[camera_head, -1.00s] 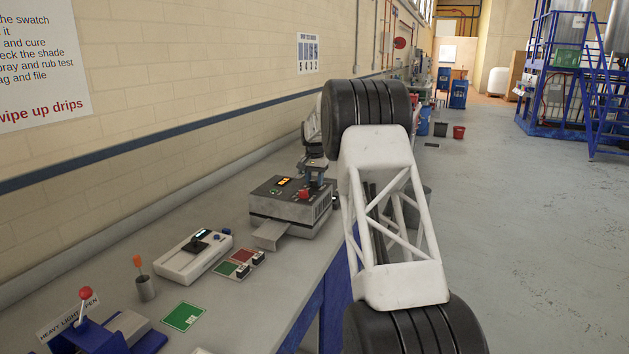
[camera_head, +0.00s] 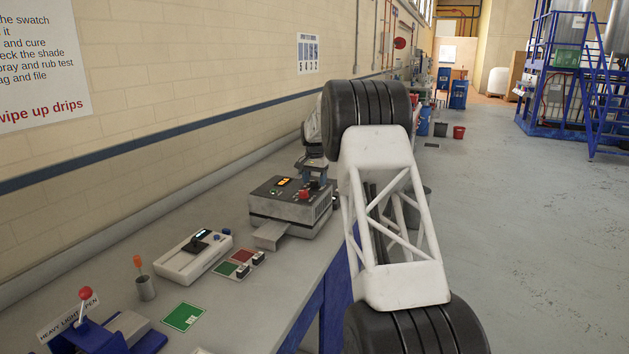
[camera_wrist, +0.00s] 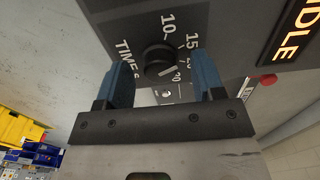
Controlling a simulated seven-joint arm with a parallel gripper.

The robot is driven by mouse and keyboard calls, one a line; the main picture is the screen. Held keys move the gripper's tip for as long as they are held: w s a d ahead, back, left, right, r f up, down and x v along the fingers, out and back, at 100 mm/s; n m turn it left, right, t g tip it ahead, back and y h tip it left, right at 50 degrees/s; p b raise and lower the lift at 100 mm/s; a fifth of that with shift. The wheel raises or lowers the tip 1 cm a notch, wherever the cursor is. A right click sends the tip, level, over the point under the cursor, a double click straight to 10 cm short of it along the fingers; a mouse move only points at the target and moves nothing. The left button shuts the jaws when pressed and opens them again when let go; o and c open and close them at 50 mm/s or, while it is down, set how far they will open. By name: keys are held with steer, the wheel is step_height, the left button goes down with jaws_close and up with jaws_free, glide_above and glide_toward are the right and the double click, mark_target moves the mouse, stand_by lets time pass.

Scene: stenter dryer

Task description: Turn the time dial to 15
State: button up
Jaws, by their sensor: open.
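The stenter dryer (camera_head: 285,218) is a grey box with a dark top and a lit orange display, on the bench in the head view. In the wrist view its black time dial (camera_wrist: 159,60) sits on the dark panel beside the "TIME" label. The numbers 10, 15, 20 and 30 run round it. Its white pointer mark is on the lower right, seemingly towards 30, away from 15. My gripper (camera_wrist: 163,78) is open, with one blue finger on each side of the dial and visible gaps. In the head view my gripper (camera_head: 314,172) is over the dryer's top.
A red button (camera_head: 304,194) stands close to my gripper on the dryer. The orange display (camera_wrist: 291,35) reads IDLE. A white tester (camera_head: 193,256), a green card (camera_head: 184,317) and a cup (camera_head: 146,288) lie nearer on the bench.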

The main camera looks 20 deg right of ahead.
mark_target(315, 181)
steer(key=shift+r, duration=3.9)
steer(key=shift+s+a+r, duration=0.3)
steer(key=shift+s+r, duration=0.05)
steer(key=shift+s, duration=0.05)
steer(key=s+a+r+n, duration=0.1)
steer(key=s+a+r, duration=0.4)
steer(key=s, duration=0.6)
steer(key=s+a+r+n+t, duration=0.1)
steer(key=s+a+r+n, duration=0.1)
steer(key=s+a, duration=0.65)
steer(key=s+a+r+n, duration=0.1)
steer(key=s+a+r, duration=0.3)
steer(key=s, duration=1)
steer(key=s+a+f+n, duration=0.1)
steer(key=s+f, duration=0.3)
steer(key=s, duration=0.8)
steer(key=s+a+f+n+t, duration=0.1)
steer(key=s+a+f, duration=0.3)
steer(key=s, duration=0.9)
steer(key=s+a+f+n, duration=0.2)
steer(key=s+f, duration=0.3)
steer(key=s, duration=0.8)
steer(key=shift+s+a+n+t, duration=0.2)
steer(key=shift+a+n+t, duration=0.15)
steer(key=shift+a, duration=0.3)
